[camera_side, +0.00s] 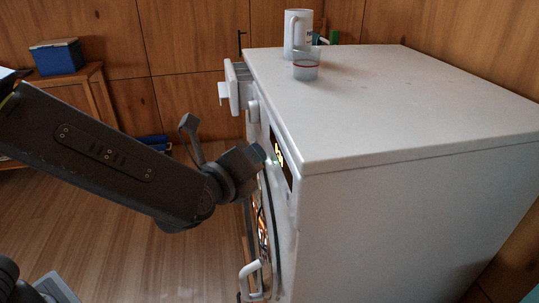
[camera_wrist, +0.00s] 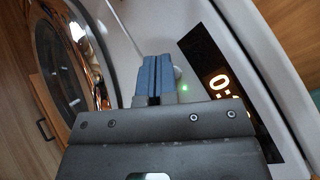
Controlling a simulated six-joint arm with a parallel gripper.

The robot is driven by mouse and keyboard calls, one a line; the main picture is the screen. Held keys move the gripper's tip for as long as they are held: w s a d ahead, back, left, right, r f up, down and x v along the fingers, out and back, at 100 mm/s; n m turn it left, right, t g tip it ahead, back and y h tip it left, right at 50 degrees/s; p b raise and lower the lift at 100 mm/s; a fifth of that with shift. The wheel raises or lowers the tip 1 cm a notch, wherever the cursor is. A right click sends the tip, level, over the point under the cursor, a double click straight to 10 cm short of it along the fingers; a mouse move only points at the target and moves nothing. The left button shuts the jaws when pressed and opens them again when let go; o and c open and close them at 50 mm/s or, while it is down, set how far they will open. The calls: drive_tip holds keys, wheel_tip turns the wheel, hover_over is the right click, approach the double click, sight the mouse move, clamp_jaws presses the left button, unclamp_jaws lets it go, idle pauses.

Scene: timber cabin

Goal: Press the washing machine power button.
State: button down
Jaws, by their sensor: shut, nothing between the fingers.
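The white washing machine (camera_side: 400,200) fills the right of the side view, and its front also shows in the wrist view (camera_wrist: 270,85). My gripper (camera_side: 262,153) is at the upper front panel, left of the dark display (camera_side: 281,157). In the wrist view my gripper's blue fingers (camera_wrist: 153,75) are shut together and empty. A pale round shape (camera_wrist: 177,72), perhaps the power button, shows partly behind their right side. A small green light (camera_wrist: 184,87) glows beside it. I cannot tell whether the fingertips touch the panel.
The detergent drawer (camera_side: 232,90) stands out from the front. The round door (camera_wrist: 62,65) is left of my fingers in the wrist view. A blue box (camera_side: 56,57) sits on a wooden stand.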

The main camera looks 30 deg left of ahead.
drive_tip(key=shift+s+a, duration=0.3)
drive_tip(key=shift+a, duration=0.1)
drive_tip(key=s+a, duration=0.4)
drive_tip(key=shift+s, duration=0.15)
idle(0.4)
